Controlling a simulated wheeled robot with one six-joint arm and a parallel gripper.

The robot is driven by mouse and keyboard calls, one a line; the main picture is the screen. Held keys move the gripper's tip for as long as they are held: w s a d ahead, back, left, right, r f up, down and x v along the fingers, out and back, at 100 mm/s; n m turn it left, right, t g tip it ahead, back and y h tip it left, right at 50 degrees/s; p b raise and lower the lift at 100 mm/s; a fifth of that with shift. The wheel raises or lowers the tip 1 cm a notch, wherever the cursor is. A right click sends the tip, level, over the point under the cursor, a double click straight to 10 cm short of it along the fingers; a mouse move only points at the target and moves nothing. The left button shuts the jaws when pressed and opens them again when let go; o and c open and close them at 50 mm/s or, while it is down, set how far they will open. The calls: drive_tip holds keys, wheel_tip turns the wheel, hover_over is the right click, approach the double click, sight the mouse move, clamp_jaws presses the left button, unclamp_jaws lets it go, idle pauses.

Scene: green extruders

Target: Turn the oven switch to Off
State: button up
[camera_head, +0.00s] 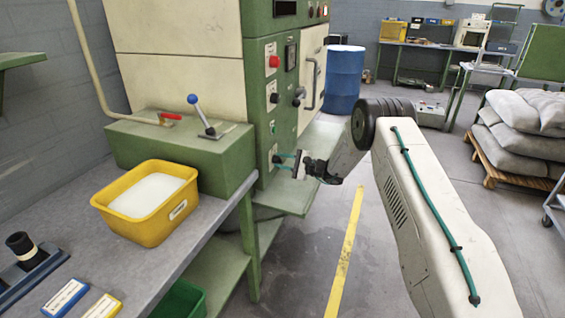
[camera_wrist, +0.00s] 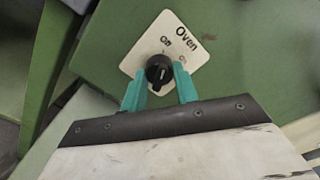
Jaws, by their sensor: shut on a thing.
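The oven switch is a round black knob (camera_wrist: 159,70) with a short white mark, on a white plate (camera_wrist: 150,45) lettered "Oven". Smaller position words are printed by the knob; they are partly blurred or covered. In the wrist view my gripper (camera_wrist: 160,76) has its teal fingers on either side of the knob and is shut on it. In the head view my gripper (camera_head: 283,161) reaches the lower part of the green panel, and its fingers hide most of the switch there.
The green machine panel (camera_head: 268,115) carries a red button (camera_head: 273,61) and other knobs above the switch. A green shelf (camera_head: 290,192) lies below my gripper. A yellow bin (camera_head: 140,225) stands on the bench at left. A blue drum (camera_head: 343,80) stands behind.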

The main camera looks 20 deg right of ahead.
drive_tip(key=shift+n, duration=0.5)
drive_tip(key=o, duration=1)
drive_tip(key=shift+c, duration=0.2)
drive_tip(key=v, duration=0.8)
